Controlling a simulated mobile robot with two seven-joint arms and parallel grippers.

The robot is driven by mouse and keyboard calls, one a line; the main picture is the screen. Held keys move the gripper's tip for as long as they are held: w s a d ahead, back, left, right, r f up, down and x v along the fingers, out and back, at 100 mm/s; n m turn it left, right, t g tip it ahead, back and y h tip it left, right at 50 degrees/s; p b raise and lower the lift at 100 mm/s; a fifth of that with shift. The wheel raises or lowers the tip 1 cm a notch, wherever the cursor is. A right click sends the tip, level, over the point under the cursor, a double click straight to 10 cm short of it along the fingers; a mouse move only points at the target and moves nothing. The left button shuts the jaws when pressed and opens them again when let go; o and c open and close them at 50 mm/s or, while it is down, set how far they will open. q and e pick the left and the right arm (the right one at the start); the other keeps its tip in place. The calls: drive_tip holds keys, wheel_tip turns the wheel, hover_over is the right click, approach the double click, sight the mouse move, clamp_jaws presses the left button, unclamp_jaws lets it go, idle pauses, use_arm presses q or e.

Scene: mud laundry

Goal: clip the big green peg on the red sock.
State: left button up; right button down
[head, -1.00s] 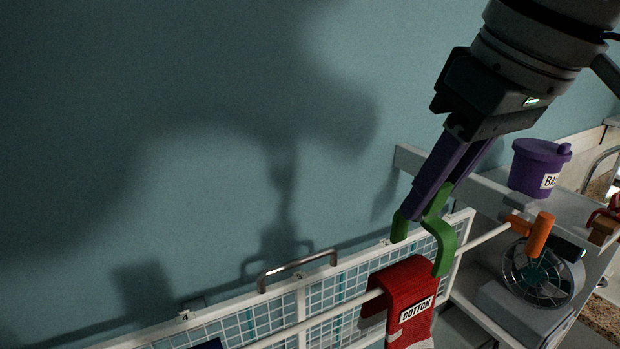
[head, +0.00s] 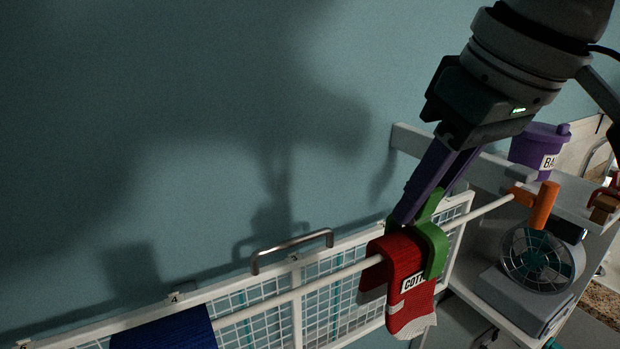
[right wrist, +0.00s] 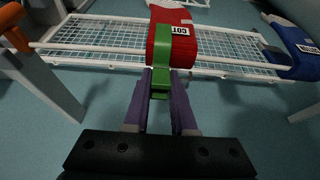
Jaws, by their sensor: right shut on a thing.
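The red sock (head: 403,310) hangs folded over the white rail of the rack, with a white label that reads COTTON partly covered. It also shows in the right wrist view (right wrist: 172,48). My right gripper (head: 420,208) has purple fingers and is shut on the big green peg (head: 436,247). The peg's legs reach down around the rail and the top of the sock, one in front and one behind. The far leg is mostly hidden. In the right wrist view the peg (right wrist: 161,75) lies between my fingertips (right wrist: 160,92) and overlaps the sock.
A blue cloth item (head: 165,330) hangs on the rack to the left. A metal handle (head: 292,246) stands behind the rail. To the right are an orange rail end (head: 543,207), a fan (head: 537,262) and a purple bucket (head: 533,146) on shelving.

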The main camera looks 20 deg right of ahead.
drive_tip(key=c, duration=0.7)
unclamp_jaws()
drive_tip(key=shift+o, duration=0.2)
drive_tip(key=p+v, duration=1)
drive_tip(key=p, duration=0.1)
drive_tip(key=s+a+f+n+y, duration=0.25)
drive_tip(key=a+f, duration=0.25)
drive_tip(key=a, duration=0.4)
drive_tip(key=s+d+f+m+g+h, duration=0.1)
drive_tip(key=s+d+f, duration=0.3)
drive_tip(key=s, duration=0.5)
wheel_tip(320, 180, down, 2)
drive_tip(key=shift+s+d+f+h, duration=0.2)
drive_tip(key=shift+s+h, duration=0.15)
drive_tip(key=shift+h, duration=0.5)
